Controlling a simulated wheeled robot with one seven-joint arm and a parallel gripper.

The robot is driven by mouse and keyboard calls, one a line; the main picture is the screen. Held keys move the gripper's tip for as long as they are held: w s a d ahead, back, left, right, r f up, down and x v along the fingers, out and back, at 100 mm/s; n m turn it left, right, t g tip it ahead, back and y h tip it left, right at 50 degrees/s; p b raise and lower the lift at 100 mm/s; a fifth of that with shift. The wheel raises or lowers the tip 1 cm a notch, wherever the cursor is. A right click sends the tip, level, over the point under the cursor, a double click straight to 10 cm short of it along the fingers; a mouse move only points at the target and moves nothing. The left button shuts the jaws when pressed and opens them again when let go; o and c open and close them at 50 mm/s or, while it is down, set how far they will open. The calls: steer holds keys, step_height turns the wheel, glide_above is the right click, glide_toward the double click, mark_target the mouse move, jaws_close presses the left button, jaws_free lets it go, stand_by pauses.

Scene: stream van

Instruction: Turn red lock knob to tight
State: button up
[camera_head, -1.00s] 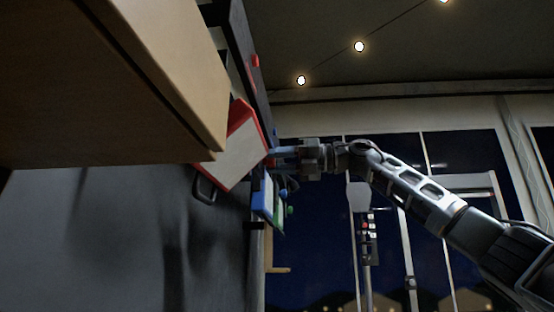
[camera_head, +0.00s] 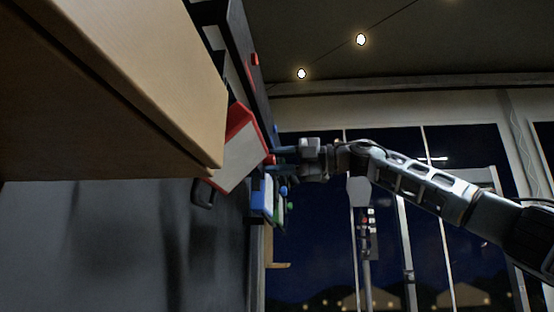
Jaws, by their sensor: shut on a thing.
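A small red knob (camera_head: 269,159), seen edge-on, is at the right edge of a red-edged, pale-faced box (camera_head: 243,152) that sits tilted on the wall unit. My gripper (camera_head: 276,159) comes in from the right, its fingers pointing left, and is shut on the red knob. The fingers hide most of the knob, so its turn and any tight mark cannot be read.
Another red piece (camera_head: 255,60) is on the dark panel above. Blue and green boxes (camera_head: 267,199) with small knobs are just below my gripper. A wooden cabinet (camera_head: 110,100) fills the upper left. A pole-mounted device (camera_head: 366,225) is at the right.

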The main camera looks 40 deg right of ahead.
steer(key=shift+d+m, duration=0.1)
steer(key=shift+m, duration=2.1)
steer(key=o, duration=1)
steer(key=shift+o, duration=0.2)
steer(key=b+v, duration=0.2)
steer(key=v, duration=0.5)
steer(key=shift+s+d, duration=0.2)
steer(key=shift+s, duration=0.1)
steer(key=shift+d, duration=0.1)
